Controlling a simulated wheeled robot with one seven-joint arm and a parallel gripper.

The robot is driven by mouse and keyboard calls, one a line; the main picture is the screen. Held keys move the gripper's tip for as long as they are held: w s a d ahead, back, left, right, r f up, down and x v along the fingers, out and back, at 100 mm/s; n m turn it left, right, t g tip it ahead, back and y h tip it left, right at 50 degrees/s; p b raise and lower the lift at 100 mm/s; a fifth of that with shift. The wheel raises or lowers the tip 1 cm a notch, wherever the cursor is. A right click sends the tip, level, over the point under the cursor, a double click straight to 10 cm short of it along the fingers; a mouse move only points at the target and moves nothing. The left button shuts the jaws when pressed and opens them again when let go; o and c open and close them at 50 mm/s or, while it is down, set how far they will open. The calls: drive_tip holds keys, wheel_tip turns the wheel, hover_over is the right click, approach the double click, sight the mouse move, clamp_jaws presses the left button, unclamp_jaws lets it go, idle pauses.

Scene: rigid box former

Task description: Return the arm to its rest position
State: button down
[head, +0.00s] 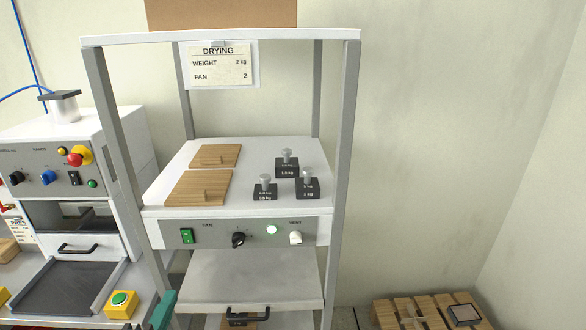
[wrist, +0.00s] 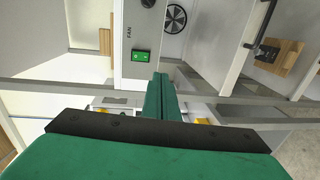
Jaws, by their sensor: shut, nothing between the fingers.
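My gripper (wrist: 158,82) shows in the wrist view as two green fingers pressed together, with nothing between them. The fingertips point at the front of the drying rack, close below the green fan switch (wrist: 141,56) in that picture. I cannot tell whether they touch anything. In the head view a small teal part of my gripper (head: 163,310) shows at the bottom left, beside the rack's left post. The rest of my arm is out of the head view.
The drying rack (head: 103,130) holds wooden lids (head: 200,187) and several black weights (head: 287,167). Its control panel (head: 210,234) has knobs and a lit lamp. A machine with a yellow-green button box (head: 121,304) stands left. A wooden pallet (head: 400,310) lies right; the wall behind is bare.

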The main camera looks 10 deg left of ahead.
drive_tip(key=s+d+f+m+g, duration=0.1)
drive_tip(key=s+d+f+m, duration=0.25)
drive_tip(key=d+f, duration=0.6)
drive_tip(key=s+d+f+m, duration=0.2)
drive_tip(key=d+f+m, duration=0.2)
drive_tip(key=d+f, duration=0.6)
drive_tip(key=s+d+f+m+h, duration=0.1)
drive_tip(key=s+d+m+h, duration=0.1)
drive_tip(key=s+d+m, duration=0.4)
drive_tip(key=s+d+f+m+h, duration=0.1)
drive_tip(key=s+d+f+m, duration=0.1)
drive_tip(key=s+d+m, duration=0.5)
drive_tip(key=s, duration=0.6)
drive_tip(key=shift+s+d+f+h, duration=0.15)
drive_tip(key=shift+s+d+h, duration=0.1)
drive_tip(key=shift+s+h, duration=0.15)
